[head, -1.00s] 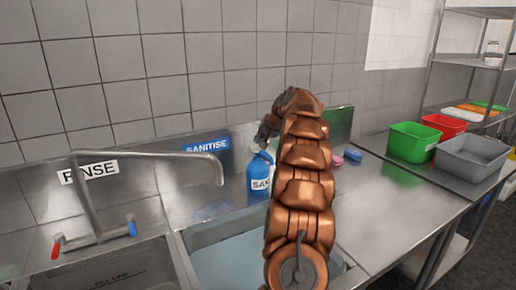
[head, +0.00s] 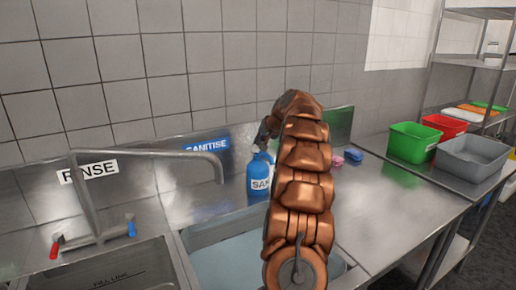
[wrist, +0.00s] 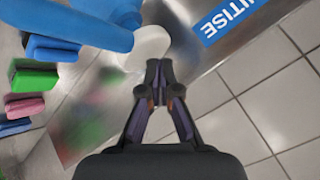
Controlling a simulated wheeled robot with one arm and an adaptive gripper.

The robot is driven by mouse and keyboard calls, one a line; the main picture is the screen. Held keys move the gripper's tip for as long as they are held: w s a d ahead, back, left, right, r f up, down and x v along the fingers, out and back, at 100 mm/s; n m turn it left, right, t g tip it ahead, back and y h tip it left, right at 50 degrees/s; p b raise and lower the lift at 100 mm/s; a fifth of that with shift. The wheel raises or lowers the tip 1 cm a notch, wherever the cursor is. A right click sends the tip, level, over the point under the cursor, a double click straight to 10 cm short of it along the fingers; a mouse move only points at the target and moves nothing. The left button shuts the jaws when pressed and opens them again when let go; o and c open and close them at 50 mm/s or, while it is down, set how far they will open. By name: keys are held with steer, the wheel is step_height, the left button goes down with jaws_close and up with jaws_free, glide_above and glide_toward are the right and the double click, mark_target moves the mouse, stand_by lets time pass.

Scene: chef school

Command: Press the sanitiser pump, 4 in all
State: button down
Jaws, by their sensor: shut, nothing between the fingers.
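The sanitiser bottle (head: 260,181) is blue with a white label and stands upright on the steel ledge behind the sink basin. My gripper (head: 262,146) is directly above it, fingers pointing down at the top of the bottle, very close to it. The head view does not settle whether they touch. In the wrist view my gripper (wrist: 160,68) is shut with its fingertips together and empty. A blue part of the bottle (wrist: 75,31) fills the upper left there, and a pale round piece (wrist: 148,47) lies just beyond the fingertips. My arm hides part of the bottle's right side.
A rinse tap (head: 150,153) stands at left over the basins. A blue SANITISE sign (head: 208,147) is on the splashback. Pink and blue sponges (head: 345,157) lie right of my arm. Green (head: 414,142) and grey tubs (head: 468,157) stand further right. The right counter is mostly clear.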

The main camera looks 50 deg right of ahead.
steer(key=shift+f+b, duration=0.65)
steer(key=shift+f, duration=0.4)
stand_by(0.9)
steer(key=shift+r, duration=0.2)
steer(key=shift+r+p, duration=0.85)
steer(key=shift+r, duration=0.4)
steer(key=shift+r, duration=0.1)
steer(key=shift+r+p, duration=1.55)
steer(key=shift+r, duration=0.95)
steer(key=shift+f, duration=0.1)
